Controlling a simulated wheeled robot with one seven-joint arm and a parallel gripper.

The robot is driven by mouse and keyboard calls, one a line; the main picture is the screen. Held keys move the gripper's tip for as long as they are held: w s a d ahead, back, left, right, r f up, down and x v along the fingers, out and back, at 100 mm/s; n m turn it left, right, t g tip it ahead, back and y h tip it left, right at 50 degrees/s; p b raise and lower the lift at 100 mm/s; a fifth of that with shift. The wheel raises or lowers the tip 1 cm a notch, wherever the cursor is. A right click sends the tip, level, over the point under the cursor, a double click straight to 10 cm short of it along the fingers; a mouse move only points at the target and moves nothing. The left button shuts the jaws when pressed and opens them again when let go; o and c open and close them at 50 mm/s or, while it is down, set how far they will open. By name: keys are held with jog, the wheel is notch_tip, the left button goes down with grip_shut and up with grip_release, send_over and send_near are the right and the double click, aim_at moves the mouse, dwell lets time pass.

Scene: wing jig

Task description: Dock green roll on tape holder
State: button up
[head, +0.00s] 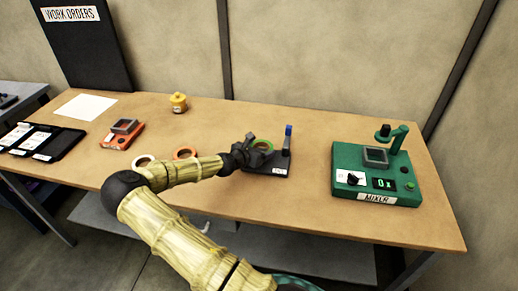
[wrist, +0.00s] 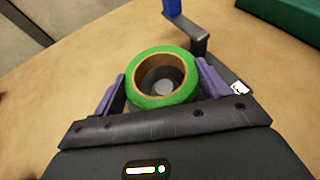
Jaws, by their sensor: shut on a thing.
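My gripper (wrist: 161,88) is shut on the green roll (wrist: 184,94), with a purple finger on each side of it. The roll has a brown core, and a round dark and grey part shows through its hole in the wrist view. In the head view the green roll (head: 263,146) is partly hidden by my gripper (head: 250,147). It is at the dark tape holder (head: 266,168), which has a blue-topped post (head: 288,135) at its right. I cannot tell whether the roll rests on the holder.
An orange roll (head: 185,153) and a white roll (head: 145,160) lie left of the holder, near my arm. A green mixer (head: 345,190) stands to the right. An orange device (head: 117,141) and a yellow pot (head: 179,103) are at the left. The table behind the holder is clear.

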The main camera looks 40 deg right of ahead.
jog(key=shift+f+b, duration=0.75)
jog(key=shift+f, duration=0.55)
jog(key=shift+r+p, duration=0.1)
jog(key=shift+p, duration=0.3)
jog(key=shift+f+b, duration=0.35)
jog(key=shift+f, duration=0.35)
dwell(0.6)
jog(key=o, duration=0.7)
jog(key=shift+a+r, duration=0.15)
jog(key=shift+p+v, duration=2.55)
jog(key=shift+v, duration=2.9)
